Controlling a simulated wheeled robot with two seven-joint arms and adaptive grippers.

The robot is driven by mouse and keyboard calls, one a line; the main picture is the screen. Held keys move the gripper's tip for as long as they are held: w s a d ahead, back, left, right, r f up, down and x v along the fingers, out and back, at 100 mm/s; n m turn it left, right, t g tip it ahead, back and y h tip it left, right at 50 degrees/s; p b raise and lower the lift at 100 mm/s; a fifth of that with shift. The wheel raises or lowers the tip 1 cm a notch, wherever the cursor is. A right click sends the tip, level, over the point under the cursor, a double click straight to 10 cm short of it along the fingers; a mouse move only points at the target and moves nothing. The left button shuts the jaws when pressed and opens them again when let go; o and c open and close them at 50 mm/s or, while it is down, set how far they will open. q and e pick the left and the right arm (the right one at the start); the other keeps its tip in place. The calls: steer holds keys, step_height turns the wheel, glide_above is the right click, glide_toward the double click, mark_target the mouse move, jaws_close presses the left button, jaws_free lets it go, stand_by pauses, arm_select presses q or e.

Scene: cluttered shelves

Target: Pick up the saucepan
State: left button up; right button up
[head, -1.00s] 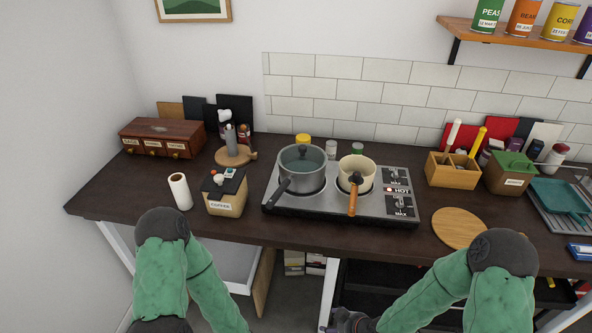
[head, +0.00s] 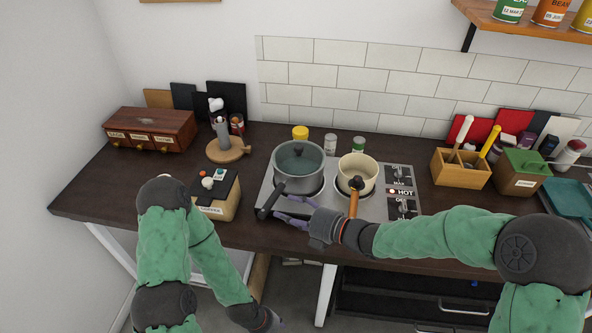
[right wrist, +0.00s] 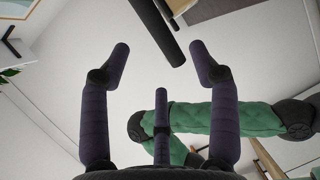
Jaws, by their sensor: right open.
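My right gripper (head: 284,207) is open and empty at the front of the hob, beside this handle. In the right wrist view the spread fingers of the gripper (right wrist: 160,62) show, with a dark bar that looks like the handle (right wrist: 157,28) ahead of them. My left gripper (head: 274,322) is low, below the counter front, and only partly shows.
A cream pan (head: 357,172) with a wooden handle stands on the right burner, close behind my right wrist. A coffee canister (head: 219,200) stands left of the hob. A utensil box (head: 461,171) is at the right. The counter front-left is fairly clear.

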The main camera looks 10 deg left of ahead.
mark_target(269, 203)
steer(key=b+x, duration=0.1)
steer(key=x, duration=0.5)
steer(key=shift+a+f+b, duration=0.1)
steer(key=shift+a+b, duration=0.2)
steer(key=shift+b, duration=0.1)
steer(key=shift+w+a, duration=0.25)
steer(key=shift+a, duration=0.2)
jaws_close()
steer(key=shift+w+r, duration=0.15)
steer(key=shift+r, duration=0.1)
